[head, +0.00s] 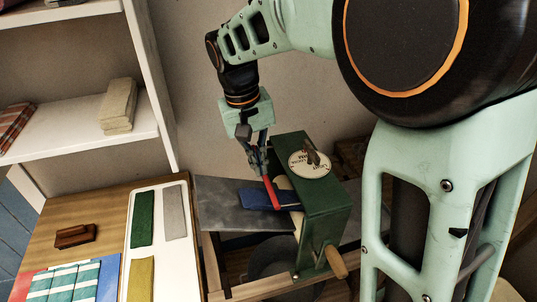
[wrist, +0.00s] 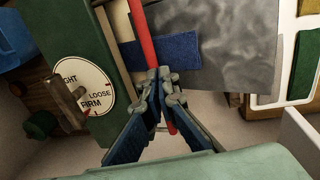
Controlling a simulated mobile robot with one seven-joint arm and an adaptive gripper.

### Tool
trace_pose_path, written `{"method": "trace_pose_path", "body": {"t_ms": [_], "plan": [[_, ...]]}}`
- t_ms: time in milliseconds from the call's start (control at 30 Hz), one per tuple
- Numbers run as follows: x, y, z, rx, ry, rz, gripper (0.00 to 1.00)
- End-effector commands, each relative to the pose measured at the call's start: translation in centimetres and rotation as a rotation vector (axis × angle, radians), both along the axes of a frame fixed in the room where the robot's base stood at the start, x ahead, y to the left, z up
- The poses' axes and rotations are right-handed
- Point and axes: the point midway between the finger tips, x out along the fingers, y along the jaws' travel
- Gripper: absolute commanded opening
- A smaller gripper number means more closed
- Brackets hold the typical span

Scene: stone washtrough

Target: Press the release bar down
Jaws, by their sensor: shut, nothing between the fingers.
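The red release bar (head: 270,191) sticks out from the green machine housing (head: 326,222), above a blue cloth (head: 258,199). My gripper (head: 263,176) is shut and empty, pointing down at the bar's far end. In the wrist view my gripper's fingertips (wrist: 160,76) overlap the bar (wrist: 143,38), whose end shows again beyond the fingers. Whether they touch it I cannot tell. The round dial (head: 310,163) on the housing carries a pointer; the words LOOSE and FIRM are readable on it in the wrist view (wrist: 82,90).
A pale roller (head: 284,187) sits beside the housing, with a grey slab (head: 222,205) under the cloth. A wooden crank handle (head: 336,262) juts out in front. At left, a white tray (head: 128,260) holds coloured cloths, near a brown brush (head: 75,235). Shelves (head: 75,143) stand behind.

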Motion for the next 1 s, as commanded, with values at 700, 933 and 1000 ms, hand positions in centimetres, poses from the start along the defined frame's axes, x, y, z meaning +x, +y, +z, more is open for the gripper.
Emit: {"method": "trace_pose_path", "body": {"t_ms": [700,933,1000], "plan": [[-0.12,0.51,-1.18,0.003,0.0,-0.004,0.0],[-0.13,0.5,-1.16,0.003,0.0,-0.004,0.0],[-0.1,0.5,-0.98,0.003,0.0,-0.004,0.0]]}}
